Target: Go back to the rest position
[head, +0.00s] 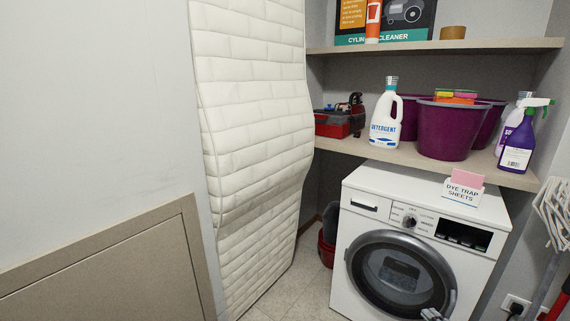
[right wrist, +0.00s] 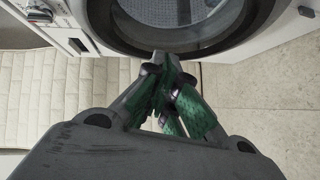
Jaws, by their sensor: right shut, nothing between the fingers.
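The tip of my right gripper (head: 436,314) shows at the bottom edge of the head view, in front of the washing machine (head: 350,225). In the right wrist view my right gripper (right wrist: 170,90) has its green-padded fingers together with nothing between them. The fingertips appear just below the machine's round door (right wrist: 190,50) in that picture; I cannot tell whether they touch it. My left gripper is not in view.
A shelf (head: 400,152) holds a detergent bottle (head: 385,120), purple tubs (head: 445,132) and a spray bottle (head: 517,145). A dye trap sheets box (head: 463,188) stands on the machine. A white quilted mattress (head: 255,110) leans at left.

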